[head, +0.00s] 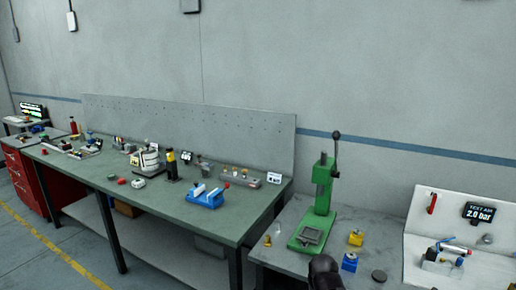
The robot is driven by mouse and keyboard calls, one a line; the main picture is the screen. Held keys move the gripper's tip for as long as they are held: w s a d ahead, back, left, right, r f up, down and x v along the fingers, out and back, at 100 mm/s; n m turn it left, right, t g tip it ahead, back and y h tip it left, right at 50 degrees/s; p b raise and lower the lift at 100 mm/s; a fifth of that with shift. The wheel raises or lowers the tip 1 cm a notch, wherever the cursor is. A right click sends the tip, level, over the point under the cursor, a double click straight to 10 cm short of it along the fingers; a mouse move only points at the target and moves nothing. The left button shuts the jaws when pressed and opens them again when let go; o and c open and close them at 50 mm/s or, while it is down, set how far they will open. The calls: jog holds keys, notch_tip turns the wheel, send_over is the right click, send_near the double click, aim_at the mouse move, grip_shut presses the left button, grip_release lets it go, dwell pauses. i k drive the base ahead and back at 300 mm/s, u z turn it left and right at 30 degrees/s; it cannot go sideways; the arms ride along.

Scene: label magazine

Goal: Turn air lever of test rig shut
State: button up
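The test rig (413,245) is a white stand with an upright back panel at the right edge. A small red lever (432,203) is on the left of its back panel, near upright and slightly tilted. A black display (479,212) beside it reads "TEST AIR 2.0 bar". A metal fixture (440,262) with blue and red parts sits on the rig's base. A dark rounded part at the bottom centre (325,272) appears to be the end of my arm, left of and apart from the rig. Its fingers cannot be made out.
A green arbor press (322,195) stands on the grey bench left of the rig. Small yellow (356,238) and blue (349,262) blocks and a dark disc (379,276) lie between them. A long green-topped workbench (120,197) with several tools extends left.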

aim_at(430, 209)
jog(key=z, duration=4.1)
jog(key=i, duration=0.05)
jog(key=u, duration=2.75)
